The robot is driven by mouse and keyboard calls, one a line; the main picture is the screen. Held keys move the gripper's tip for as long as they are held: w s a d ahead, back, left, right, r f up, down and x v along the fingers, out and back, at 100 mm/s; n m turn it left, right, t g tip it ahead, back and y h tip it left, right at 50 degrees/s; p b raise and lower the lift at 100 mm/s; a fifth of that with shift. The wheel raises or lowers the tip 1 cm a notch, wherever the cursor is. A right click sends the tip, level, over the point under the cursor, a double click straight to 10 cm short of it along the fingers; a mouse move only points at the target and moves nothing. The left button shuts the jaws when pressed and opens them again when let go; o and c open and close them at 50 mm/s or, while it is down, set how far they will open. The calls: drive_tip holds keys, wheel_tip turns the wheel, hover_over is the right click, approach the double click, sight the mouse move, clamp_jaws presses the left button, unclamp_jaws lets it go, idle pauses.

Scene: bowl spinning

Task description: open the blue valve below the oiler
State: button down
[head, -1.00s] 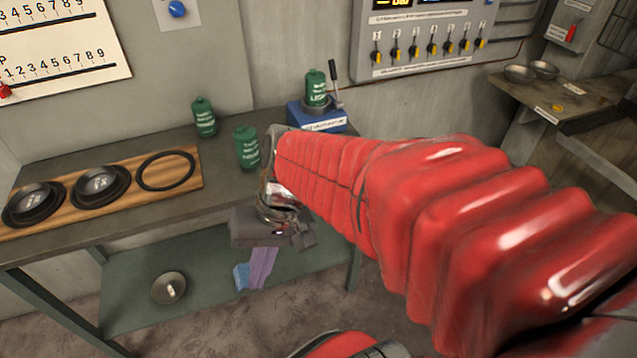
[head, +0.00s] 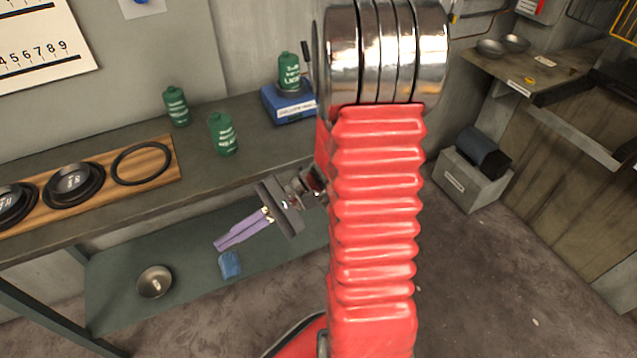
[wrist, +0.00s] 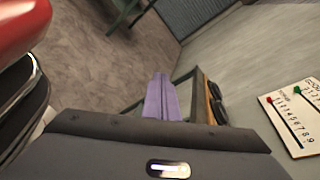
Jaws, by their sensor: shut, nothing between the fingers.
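A blue box (head: 290,105) with a green can (head: 290,70) and a dark lever stands at the back of the workbench; it may be the oiler. My red arm hides its right side. I cannot make out a blue valve below it. A blue knob (head: 142,2) shows at the top edge, on the wall. My gripper (head: 220,244), with purple fingers, is in front of the bench edge and left of my arm, apart from the blue box. It is shut and empty. Its fingers (wrist: 160,98) also show together in the wrist view.
The lower shelf (head: 190,285) holds a metal bowl (head: 155,282) and a small blue object (head: 229,264). A grey box (head: 470,180) stands on the floor at right.

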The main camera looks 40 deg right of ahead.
drive_tip(key=w+d+f+m+t+h, duration=0.2)
drive_tip(key=w+d+f+m+t, duration=0.15)
drive_tip(key=d+m+t, duration=0.35)
drive_tip(key=w+d+f+m+t+h, duration=0.1)
drive_tip(key=w+d+f+m+t, duration=0.1)
drive_tip(key=d+f+m+t, duration=0.45)
drive_tip(key=s+d+f+m+t+h, duration=0.1)
drive_tip(key=s+d+f+m+h, duration=0.3)
drive_tip(key=d+h, duration=0.4)
drive_tip(key=s+d+f+m+t+h, duration=0.2)
drive_tip(key=s+d+f+m+h, duration=0.2)
drive_tip(key=d+f+m+h, duration=0.2)
drive_tip(key=d+h, duration=0.2)
drive_tip(key=d, duration=0.1)
drive_tip(key=shift+d+f, duration=0.25)
drive_tip(key=w+d+r, duration=0.1)
drive_tip(key=w+r, duration=0.5)
drive_tip(key=w, duration=0.3)
drive_tip(key=shift+w+r, duration=0.15)
drive_tip(key=shift+w, duration=0.2)
